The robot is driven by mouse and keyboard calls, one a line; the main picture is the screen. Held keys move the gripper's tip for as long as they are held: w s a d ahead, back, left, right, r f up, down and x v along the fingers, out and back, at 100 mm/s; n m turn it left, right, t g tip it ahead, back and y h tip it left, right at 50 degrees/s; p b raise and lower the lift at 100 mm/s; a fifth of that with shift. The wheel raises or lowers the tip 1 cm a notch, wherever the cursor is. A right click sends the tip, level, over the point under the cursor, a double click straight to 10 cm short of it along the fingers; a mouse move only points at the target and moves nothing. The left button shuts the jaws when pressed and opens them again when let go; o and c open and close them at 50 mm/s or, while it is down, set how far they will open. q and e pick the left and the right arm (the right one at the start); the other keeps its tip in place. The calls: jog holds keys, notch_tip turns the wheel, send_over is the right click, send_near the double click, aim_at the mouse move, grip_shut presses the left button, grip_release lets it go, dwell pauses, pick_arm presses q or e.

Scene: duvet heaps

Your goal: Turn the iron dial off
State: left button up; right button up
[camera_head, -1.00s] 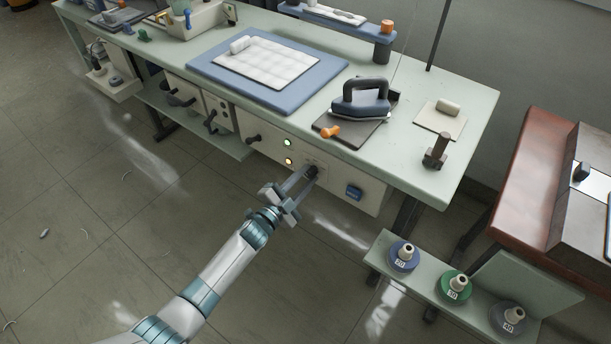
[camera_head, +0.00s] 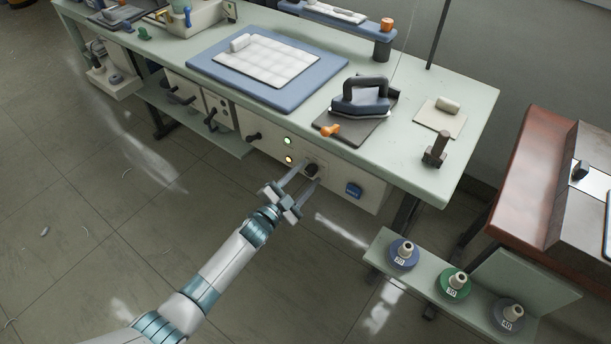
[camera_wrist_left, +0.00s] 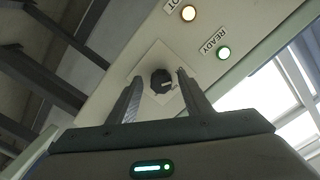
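The iron dial (camera_head: 312,171) is a small black knob on a pale square plate on the table's front panel. In the left wrist view the dial (camera_wrist_left: 161,80) shows with a light mark on its right side. My left gripper (camera_head: 309,174) is open in front of the panel, with its fingers apart on either side of the dial. In the wrist view the fingertips (camera_wrist_left: 160,80) flank the knob with a gap on each side. The iron (camera_head: 361,97) stands on a dark pad on the table. My right gripper is not in view.
Two lit lamps, a green one (camera_head: 287,141) and an amber one (camera_head: 289,159), sit left of the dial. A blue switch (camera_head: 354,190) is to its right. A low shelf (camera_head: 381,243) with several spools stands at lower right. The floor at left is mostly clear.

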pick_arm(q)
jog(key=v, duration=1.7)
jog(key=shift+b, duration=0.3)
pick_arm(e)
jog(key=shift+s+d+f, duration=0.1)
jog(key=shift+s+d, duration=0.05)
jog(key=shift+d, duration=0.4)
pick_arm(q)
jog(key=shift+s+a+r, duration=0.1)
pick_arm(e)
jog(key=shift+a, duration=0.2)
